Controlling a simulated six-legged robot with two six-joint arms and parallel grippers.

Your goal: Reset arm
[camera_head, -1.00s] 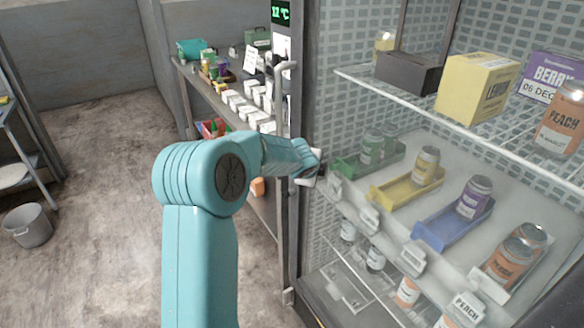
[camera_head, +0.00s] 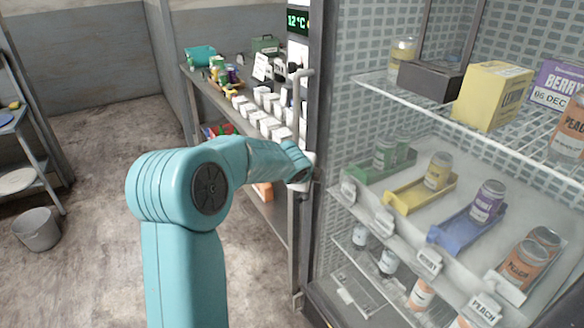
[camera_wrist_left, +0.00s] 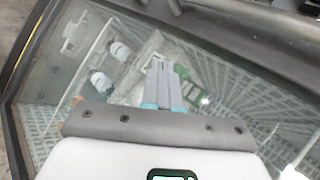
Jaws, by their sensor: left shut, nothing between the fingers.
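My left arm (camera_head: 185,240) is teal and reaches from the bottom left of the head view toward the freezer's left post. My left gripper shows in the wrist view (camera_wrist_left: 165,82), its two grey fingers together with nothing between them. In the head view its end lies near the post, and its fingers are not clear there. The freezer (camera_head: 312,140) stands at the right with its interior showing. My right gripper is in neither view.
A green tray (camera_head: 362,174), yellow tray (camera_head: 402,203) and blue tray (camera_head: 446,236) hold jars on the freezer's middle shelf. A yellow box (camera_head: 492,97) stands above. A side table (camera_head: 208,92) stands behind my arm. A bucket (camera_head: 37,230) sits on open floor.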

